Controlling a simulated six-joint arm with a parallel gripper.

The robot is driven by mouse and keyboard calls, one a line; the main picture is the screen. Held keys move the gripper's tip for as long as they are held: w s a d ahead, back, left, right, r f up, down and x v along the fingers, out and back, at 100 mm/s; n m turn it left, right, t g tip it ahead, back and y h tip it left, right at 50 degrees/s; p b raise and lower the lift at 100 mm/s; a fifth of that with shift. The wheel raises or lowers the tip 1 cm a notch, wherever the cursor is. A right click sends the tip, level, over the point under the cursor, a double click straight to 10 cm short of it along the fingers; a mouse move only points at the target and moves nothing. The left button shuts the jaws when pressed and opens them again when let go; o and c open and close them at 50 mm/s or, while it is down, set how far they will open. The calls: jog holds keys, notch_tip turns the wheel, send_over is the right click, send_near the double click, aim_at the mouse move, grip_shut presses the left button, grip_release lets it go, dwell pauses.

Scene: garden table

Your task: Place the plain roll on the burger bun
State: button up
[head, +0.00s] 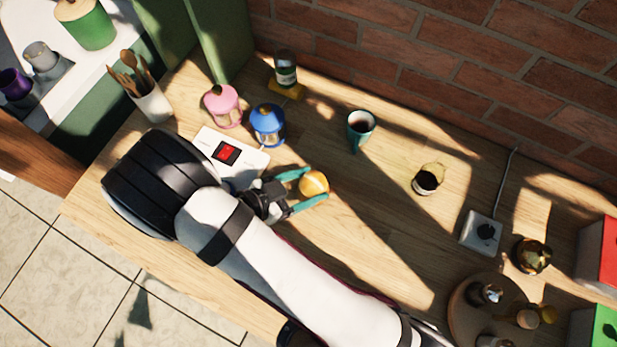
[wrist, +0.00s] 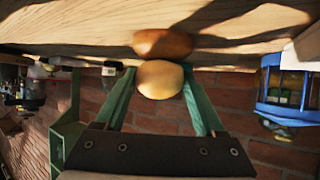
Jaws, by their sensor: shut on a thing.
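The plain roll (wrist: 160,80) is pale and round, and sits between the tips of my two green fingers in the wrist view. My gripper (wrist: 156,78) is shut on it. The burger bun (wrist: 163,43) is browner and rests on the wooden table, directly beyond the roll in this upside-down view. The two outlines meet there, but I cannot tell whether they touch. In the head view the roll (head: 313,183) shows between the fingers of my gripper (head: 315,185), and the bun is mostly hidden below it.
A white device with a red panel (head: 227,153) lies left of my gripper. A blue lantern (head: 268,123) and a pink lantern (head: 223,105) stand behind it. A teal mug (head: 360,128) stands behind right. Bare table (head: 375,215) lies to the right.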

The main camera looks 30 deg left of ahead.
jog(key=shift+f, duration=0.1)
jog(key=o, duration=1.3)
